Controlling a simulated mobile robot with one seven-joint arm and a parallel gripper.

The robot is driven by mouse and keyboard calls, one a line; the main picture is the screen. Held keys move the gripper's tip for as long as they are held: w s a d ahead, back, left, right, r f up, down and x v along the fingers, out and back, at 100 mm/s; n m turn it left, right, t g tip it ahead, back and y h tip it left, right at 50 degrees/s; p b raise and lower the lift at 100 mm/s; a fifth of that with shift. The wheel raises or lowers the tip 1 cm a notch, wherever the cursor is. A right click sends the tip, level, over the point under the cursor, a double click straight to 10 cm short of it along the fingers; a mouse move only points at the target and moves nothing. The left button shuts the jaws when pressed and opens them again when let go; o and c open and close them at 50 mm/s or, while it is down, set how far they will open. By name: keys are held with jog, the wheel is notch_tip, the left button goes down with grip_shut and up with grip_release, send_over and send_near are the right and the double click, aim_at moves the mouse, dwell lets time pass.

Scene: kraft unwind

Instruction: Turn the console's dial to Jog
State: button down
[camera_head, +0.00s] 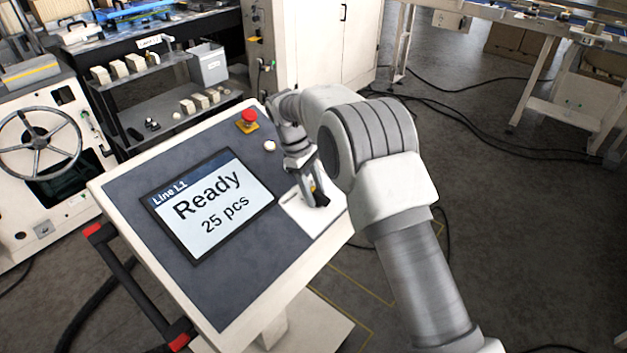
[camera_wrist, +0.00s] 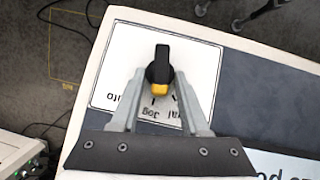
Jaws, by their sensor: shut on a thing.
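The console (camera_head: 160,165) has a tilted dark face with a white dial plate (camera_head: 303,218) on its right side. In the wrist view the dial (camera_wrist: 161,62) is a black knob with a yellow end, on the white plate (camera_wrist: 118,62). The yellow end points down in that view, toward the lettering. "Jog" and "Auto" are partly legible there; fingers and knob cover some of the words, so the exact setting is hard to read. My gripper (camera_wrist: 160,80) is shut on the dial, one finger on each side. In the head view my gripper (camera_head: 317,194) largely hides the dial.
The console screen (camera_head: 210,205) reads "Line L1, Ready, 25 pcs". A red emergency button (camera_head: 247,120) and a small white button (camera_head: 269,146) sit on the face behind it. A black and red handrail (camera_head: 135,285) runs along the front left edge. Floor at the right is open, with cables.

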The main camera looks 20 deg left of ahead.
jog(key=shift+w+r+m+g+p, duration=0.15)
jog(key=shift+m+g+p, duration=0.25)
jog(key=shift+m+p, duration=0.2)
jog(key=c, duration=0.8)
grip_release()
jog(key=shift+o, duration=0.2)
jog(key=p+v, duration=0.6)
jog(key=v, duration=1.1)
jog(key=shift+w+d+r+p, duration=0.15)
jog(key=shift+d+p, duration=0.15)
jog(key=shift+p, duration=0.1)
